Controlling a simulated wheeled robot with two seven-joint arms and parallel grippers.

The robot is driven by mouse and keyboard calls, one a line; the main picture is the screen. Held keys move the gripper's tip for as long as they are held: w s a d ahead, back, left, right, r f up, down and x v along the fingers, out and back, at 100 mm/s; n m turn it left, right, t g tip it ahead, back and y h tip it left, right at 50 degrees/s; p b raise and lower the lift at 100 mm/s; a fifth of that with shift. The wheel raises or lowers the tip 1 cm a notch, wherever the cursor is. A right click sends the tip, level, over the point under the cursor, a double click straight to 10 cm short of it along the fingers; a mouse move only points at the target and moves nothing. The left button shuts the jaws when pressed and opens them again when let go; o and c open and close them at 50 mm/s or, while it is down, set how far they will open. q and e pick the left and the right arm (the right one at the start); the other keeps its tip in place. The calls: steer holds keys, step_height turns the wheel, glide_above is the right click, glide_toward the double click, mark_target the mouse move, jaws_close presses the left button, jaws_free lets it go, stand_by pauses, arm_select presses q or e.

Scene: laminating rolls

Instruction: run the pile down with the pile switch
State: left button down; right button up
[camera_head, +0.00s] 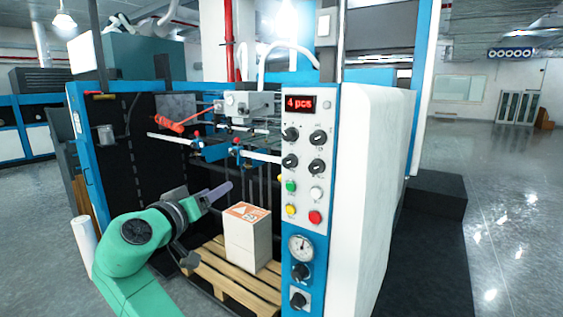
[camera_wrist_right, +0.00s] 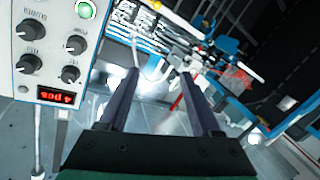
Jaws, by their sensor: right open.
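The pile is a white stack (camera_head: 246,240) with an orange-and-white printed top, standing on a wooden pallet (camera_head: 218,285) inside the machine. A grey control panel (camera_head: 308,110) carries several black knobs, coloured buttons and a red display reading "4 pcs". A gauge and two lower black knobs (camera_head: 300,271) sit below it. I cannot read which knob is the pile switch. My right gripper (camera_head: 208,222) is open and empty, left of the pile and apart from the panel. In the right wrist view its fingers (camera_wrist_right: 160,90) are spread, with the panel (camera_wrist_right: 60,55) at upper left.
The blue machine frame (camera_head: 85,150) stands on the left of the opening, and rods and a blue feeder part (camera_head: 222,150) hang above the pile. A white rounded cover (camera_head: 370,190) flanks the panel on the right. Grey floor lies open at far right.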

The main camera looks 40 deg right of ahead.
mark_target(287, 135)
steer(key=s+r+m+g+h, duration=0.35)
steer(key=s+r+m, duration=0.45)
steer(key=s+r, duration=0.4)
steer(key=shift+y, duration=0.25)
steer(key=p+x, duration=0.6)
steer(key=x, duration=0.8)
steer(key=shift+w+d+f, duration=0.1)
steer(key=shift+d+f, duration=0.05)
steer(key=shift+d, duration=0.25)
steer(key=shift+w+d+f, duration=0.2)
steer(key=shift+d, duration=0.1)
steer(key=shift+a, duration=0.1)
jaws_close()
